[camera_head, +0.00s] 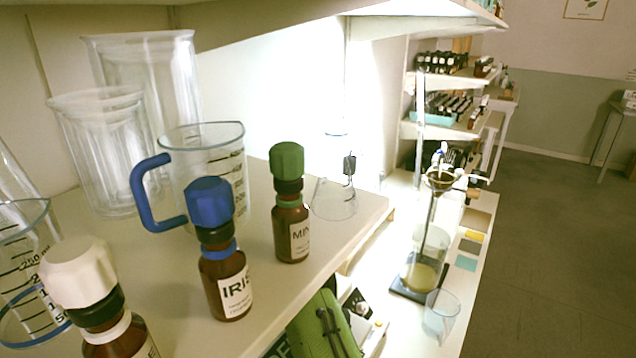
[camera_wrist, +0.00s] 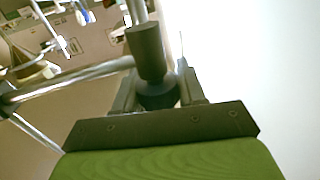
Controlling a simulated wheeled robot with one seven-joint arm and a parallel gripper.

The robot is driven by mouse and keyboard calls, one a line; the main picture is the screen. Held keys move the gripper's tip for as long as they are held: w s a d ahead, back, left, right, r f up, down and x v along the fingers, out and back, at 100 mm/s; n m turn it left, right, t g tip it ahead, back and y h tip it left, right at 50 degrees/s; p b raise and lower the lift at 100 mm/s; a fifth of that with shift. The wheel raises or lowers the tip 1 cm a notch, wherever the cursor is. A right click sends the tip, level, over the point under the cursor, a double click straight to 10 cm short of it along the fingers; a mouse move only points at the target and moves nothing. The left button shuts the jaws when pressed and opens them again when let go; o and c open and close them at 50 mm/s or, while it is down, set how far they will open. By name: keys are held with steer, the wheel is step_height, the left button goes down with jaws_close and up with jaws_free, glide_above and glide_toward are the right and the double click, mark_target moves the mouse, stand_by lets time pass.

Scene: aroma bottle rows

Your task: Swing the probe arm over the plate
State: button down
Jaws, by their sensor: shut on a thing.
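In the wrist view my gripper (camera_wrist: 158,92) is shut on a dark cylindrical knob (camera_wrist: 147,50). A thin metal rod (camera_wrist: 75,78) runs left from beside the knob and appears to be the probe arm. Another metal rod (camera_wrist: 137,12) stands above the knob. In the head view only my green gripper body (camera_head: 325,326) shows, below the shelf edge; the fingers and their grip are hidden there. A white device (camera_head: 374,334) sits beside it, mostly hidden. I cannot tell whether it is the plate.
A shelf (camera_head: 180,285) above my gripper carries an IRIS bottle (camera_head: 227,285), a green-capped bottle (camera_head: 291,232), a white-capped bottle (camera_head: 112,335), a blue-handled jug (camera_head: 222,160) and a flask (camera_head: 334,198). On the bench beyond stand a filter stand (camera_head: 430,205) and a clear beaker (camera_head: 440,312). Open floor (camera_head: 560,240) lies at right.

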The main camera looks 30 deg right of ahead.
steer(key=c, duration=0.7)
jaws_free()
steer(key=shift+c, duration=0.2)
steer(key=shift+a, duration=0.1)
steer(key=shift+s+a, duration=0.15)
steer(key=shift+a, duration=0.2)
steer(key=b+v, duration=0.1)
steer(key=v, duration=0.5)
steer(key=shift+s+a+b, duration=0.25)
steer(key=shift+b, duration=0.15)
steer(key=shift+c, duration=0.4)
